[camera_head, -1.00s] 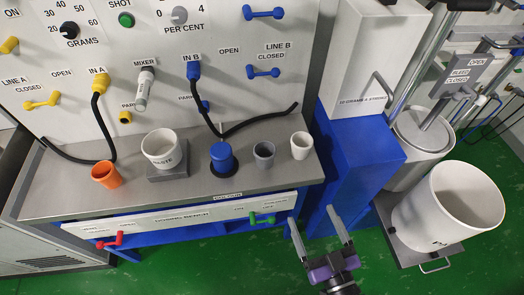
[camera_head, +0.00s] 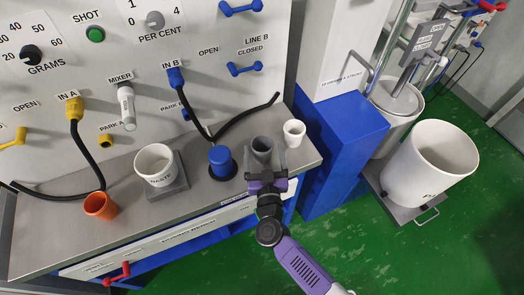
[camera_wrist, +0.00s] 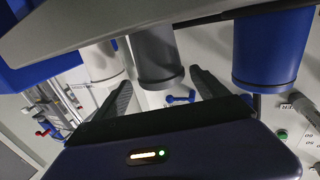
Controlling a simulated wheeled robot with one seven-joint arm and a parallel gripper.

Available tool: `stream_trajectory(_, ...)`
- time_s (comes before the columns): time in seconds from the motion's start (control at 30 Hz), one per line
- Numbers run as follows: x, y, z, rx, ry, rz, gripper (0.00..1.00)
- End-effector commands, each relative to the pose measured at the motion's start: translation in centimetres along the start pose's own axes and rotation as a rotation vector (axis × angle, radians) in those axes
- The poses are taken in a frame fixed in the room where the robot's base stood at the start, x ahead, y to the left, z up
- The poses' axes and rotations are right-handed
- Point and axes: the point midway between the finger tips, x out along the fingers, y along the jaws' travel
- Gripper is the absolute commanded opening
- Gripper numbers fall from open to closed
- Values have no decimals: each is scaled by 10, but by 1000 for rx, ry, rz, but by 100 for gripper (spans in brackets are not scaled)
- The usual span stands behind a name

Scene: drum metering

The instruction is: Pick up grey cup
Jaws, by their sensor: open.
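The grey cup (camera_head: 262,144) stands upright near the front right of the steel bench, between the blue canister and a small white cup. My gripper (camera_head: 266,161) is open at the cup's near side, its fingers pointing toward the bench. In the wrist view, which looks upside down, the grey cup (camera_wrist: 157,55) shows between the two spread fingers of my gripper (camera_wrist: 163,90). A gap shows between each finger and the cup. In the head view my gripper hides the cup's lower part.
The blue canister (camera_head: 221,161) stands close left of the grey cup, and the white cup (camera_head: 294,132) close right. A larger white cup (camera_head: 154,163) on a grey block and an orange cup (camera_head: 101,205) are further left. A black hose (camera_head: 243,119) lies behind.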

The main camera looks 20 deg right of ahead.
Motion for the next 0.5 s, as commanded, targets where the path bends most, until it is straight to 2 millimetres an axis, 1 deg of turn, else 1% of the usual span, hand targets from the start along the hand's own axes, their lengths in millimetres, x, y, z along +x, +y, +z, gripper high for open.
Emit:
stream_trajectory(0.03,6,0,1,0,0,1,83)
stream_trajectory(0.17,18,-1,2,0,1,1,83)
stream_trajectory(0.4,52,-2,5,2,1,1,83)
stream_trajectory(0.5,60,-2,5,0,1,1,83)
